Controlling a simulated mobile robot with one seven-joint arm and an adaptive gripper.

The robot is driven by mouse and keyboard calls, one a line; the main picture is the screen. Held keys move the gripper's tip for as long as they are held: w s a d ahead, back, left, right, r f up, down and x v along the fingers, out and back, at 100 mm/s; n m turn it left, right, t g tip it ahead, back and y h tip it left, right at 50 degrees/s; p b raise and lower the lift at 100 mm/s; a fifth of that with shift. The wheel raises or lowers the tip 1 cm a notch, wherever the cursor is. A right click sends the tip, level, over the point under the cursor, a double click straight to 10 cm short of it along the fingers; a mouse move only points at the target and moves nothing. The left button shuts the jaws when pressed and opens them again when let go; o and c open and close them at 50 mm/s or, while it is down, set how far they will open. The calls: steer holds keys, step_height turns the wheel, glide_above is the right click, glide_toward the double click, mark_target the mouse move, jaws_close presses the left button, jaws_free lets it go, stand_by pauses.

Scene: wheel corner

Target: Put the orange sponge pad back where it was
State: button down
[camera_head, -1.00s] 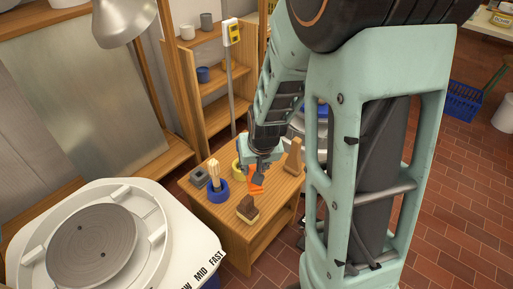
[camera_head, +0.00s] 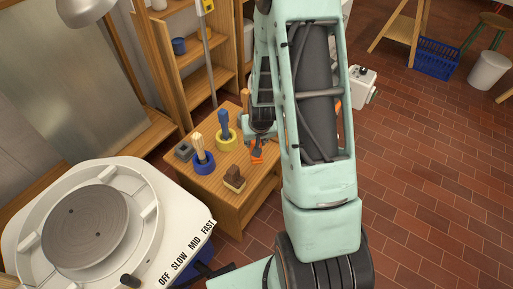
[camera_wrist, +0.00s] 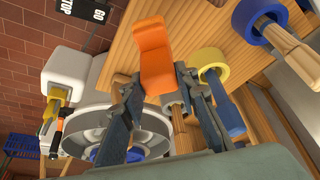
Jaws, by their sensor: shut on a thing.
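The orange sponge pad (camera_head: 257,153) shows just below my gripper in the head view, over the right part of the small wooden table (camera_head: 234,205). In the wrist view the orange pad (camera_wrist: 155,55) sits between my two fingers. My gripper (camera_wrist: 158,80) is shut on it, with the pad sticking out past the fingertips. In the head view my gripper (camera_head: 259,141) is small and partly merged with the pad. Whether the pad touches the tabletop, I cannot tell.
A pottery wheel (camera_head: 85,228) is at the left. Shelves (camera_head: 190,60) stand behind.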

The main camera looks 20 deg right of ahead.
steer(key=w+f, duration=0.1)
steer(key=f, duration=0.1)
steer(key=w+d+f, duration=0.1)
steer(key=w+f, duration=0.1)
steer(key=shift+d, duration=0.2)
steer(key=shift+w+d+f+b, duration=0.15)
steer(key=shift+f+b, duration=0.4)
steer(key=shift+f, duration=1.2)
steer(key=shift+f, duration=0.1)
steer(key=c, duration=1.5)
jaws_free()
steer(key=shift+r, duration=0.4)
steer(key=p+v, duration=0.2)
steer(key=v, duration=0.9)
steer(key=shift+r, duration=0.2)
